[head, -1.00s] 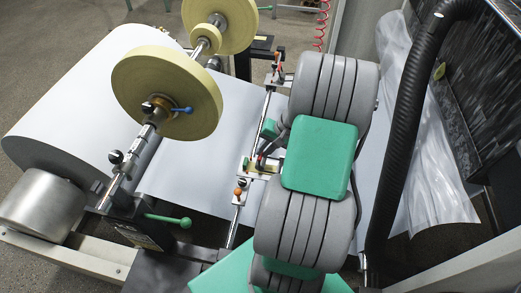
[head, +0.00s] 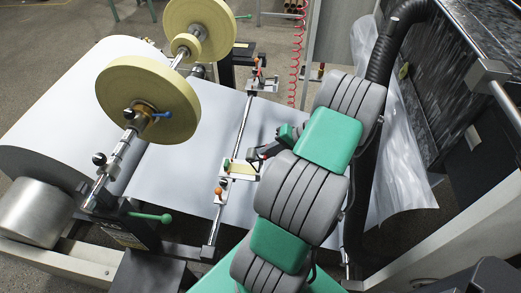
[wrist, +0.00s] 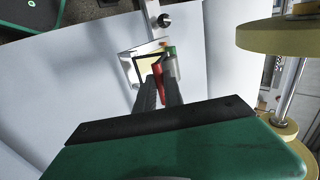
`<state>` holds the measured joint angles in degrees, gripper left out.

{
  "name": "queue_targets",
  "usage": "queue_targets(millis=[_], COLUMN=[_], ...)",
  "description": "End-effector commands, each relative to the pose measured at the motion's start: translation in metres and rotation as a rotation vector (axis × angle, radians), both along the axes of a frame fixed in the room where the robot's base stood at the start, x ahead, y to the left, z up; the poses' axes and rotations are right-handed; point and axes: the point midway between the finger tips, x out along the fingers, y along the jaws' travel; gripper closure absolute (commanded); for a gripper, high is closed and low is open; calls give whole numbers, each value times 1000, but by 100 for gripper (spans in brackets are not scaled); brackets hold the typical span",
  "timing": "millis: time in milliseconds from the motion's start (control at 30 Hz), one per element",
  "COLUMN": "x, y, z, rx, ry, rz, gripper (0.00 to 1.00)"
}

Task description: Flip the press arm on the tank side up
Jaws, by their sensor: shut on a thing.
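My gripper (head: 256,156) reaches down over the white paper web to a small pale bracket (head: 240,171) on the metal cross rail. In the wrist view its dark fingers (wrist: 161,82) are closed on a small part with a red side and a green-tipped grey end, which I take to be the press arm (wrist: 157,70). The fingers hide much of this part, so its exact tilt is unclear. The bracket (wrist: 138,68) also shows there, around and just beyond the fingertips. In the head view, my arm partly covers the gripped part.
Two yellow tape rolls (head: 148,100) stand on a shaft at the left, above the large paper roll (head: 75,120). A green-handled lever (head: 150,216) juts out at the lower left. A black hose (head: 388,55) and clear sheeting (head: 400,165) are at the right.

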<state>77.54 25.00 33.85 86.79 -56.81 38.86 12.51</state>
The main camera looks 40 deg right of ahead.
Motion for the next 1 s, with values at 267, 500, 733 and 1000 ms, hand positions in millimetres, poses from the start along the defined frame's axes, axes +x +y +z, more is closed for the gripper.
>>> queue_targets(millis=[267, 500, 733, 1000], x=[-10, -14, -14, -13], y=[-1, -2, -2, -2], z=[-11, -13, -14, -12], rx=[13, 17, 18, 14], ry=[9, 11, 12, 10], rz=[2, 1, 0, 4], gripper=[100, 100, 100, 71])
